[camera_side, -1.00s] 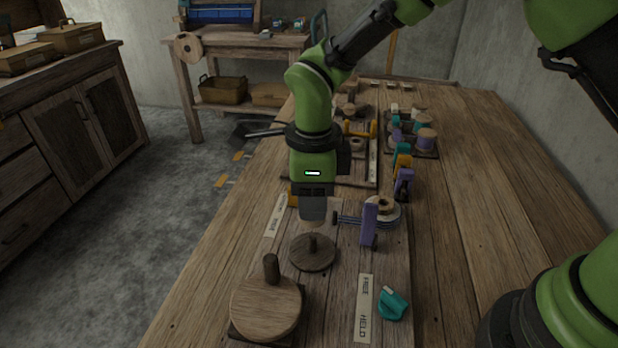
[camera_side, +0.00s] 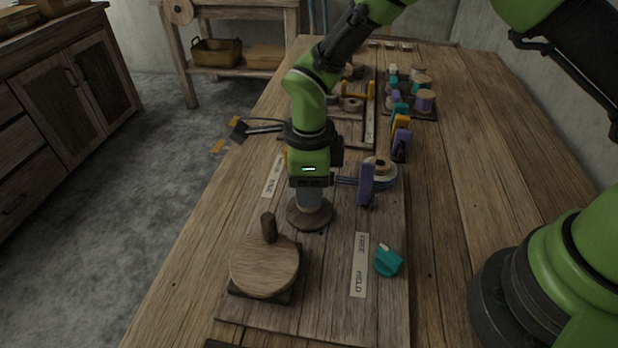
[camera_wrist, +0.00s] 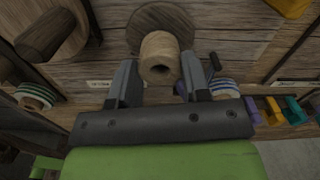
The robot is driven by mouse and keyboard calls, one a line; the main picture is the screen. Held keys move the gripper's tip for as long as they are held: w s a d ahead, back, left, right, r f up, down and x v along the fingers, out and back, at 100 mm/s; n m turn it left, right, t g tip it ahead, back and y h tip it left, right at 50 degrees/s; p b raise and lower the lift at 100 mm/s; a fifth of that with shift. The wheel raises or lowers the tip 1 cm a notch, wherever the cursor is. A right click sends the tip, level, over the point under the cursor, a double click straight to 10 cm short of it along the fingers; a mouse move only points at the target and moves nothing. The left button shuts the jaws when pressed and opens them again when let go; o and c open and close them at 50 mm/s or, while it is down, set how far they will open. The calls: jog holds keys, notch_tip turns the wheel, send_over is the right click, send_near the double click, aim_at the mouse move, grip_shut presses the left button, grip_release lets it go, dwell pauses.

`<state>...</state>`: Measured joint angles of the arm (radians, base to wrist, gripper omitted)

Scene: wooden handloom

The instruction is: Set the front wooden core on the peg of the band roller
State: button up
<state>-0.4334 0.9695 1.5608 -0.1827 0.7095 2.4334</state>
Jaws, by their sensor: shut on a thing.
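My gripper (camera_side: 311,203) is shut on a light wooden core (camera_wrist: 160,60), which sits between the two fingers in the wrist view. In the side view it points straight down over a dark round wooden disc with a peg, which I take as the band roller (camera_side: 298,219). The disc also shows behind the core in the wrist view (camera_wrist: 150,15). The core is low over the middle of the disc, and its lower end looks close to it. The peg is hidden by the core and gripper, so I cannot tell whether the core is around it.
A larger wooden disc with an upright handle (camera_side: 265,268) stands in front. A purple lever (camera_side: 366,185) is close on the right of my gripper. A teal knob (camera_side: 388,261) sits by a label strip (camera_side: 359,265).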

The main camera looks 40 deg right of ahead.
jog(key=shift+f, duration=0.7)
dwell(0.6)
jog(key=o, duration=1.2)
jog(key=shift+o, duration=0.2)
jog(key=shift+r, duration=3.55)
